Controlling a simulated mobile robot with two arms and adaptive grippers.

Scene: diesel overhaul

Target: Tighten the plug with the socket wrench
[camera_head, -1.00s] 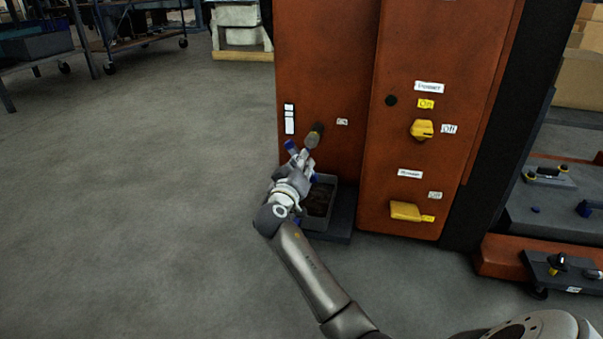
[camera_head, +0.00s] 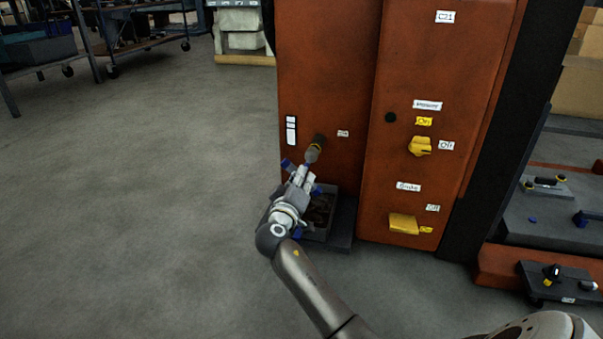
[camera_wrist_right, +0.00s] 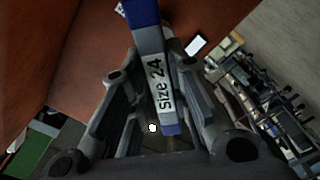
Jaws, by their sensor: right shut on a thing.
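My right gripper (camera_head: 303,172) is at the lower front of the orange cabinet. It is shut on the socket wrench (camera_wrist_right: 160,85), a grey bar with blue ends and a "Size 24" label, which lies between the fingers in the right wrist view. In the head view, a blue end of the wrench (camera_head: 287,165) shows left of the fingers. My left gripper is out of view.
The orange cabinet (camera_head: 335,70) has yellow switches (camera_head: 420,146) on its right panel. A grey bin (camera_head: 322,215) stands on the floor below my gripper. A cart with tools (camera_head: 560,222) is at the right. The floor at the left is clear.

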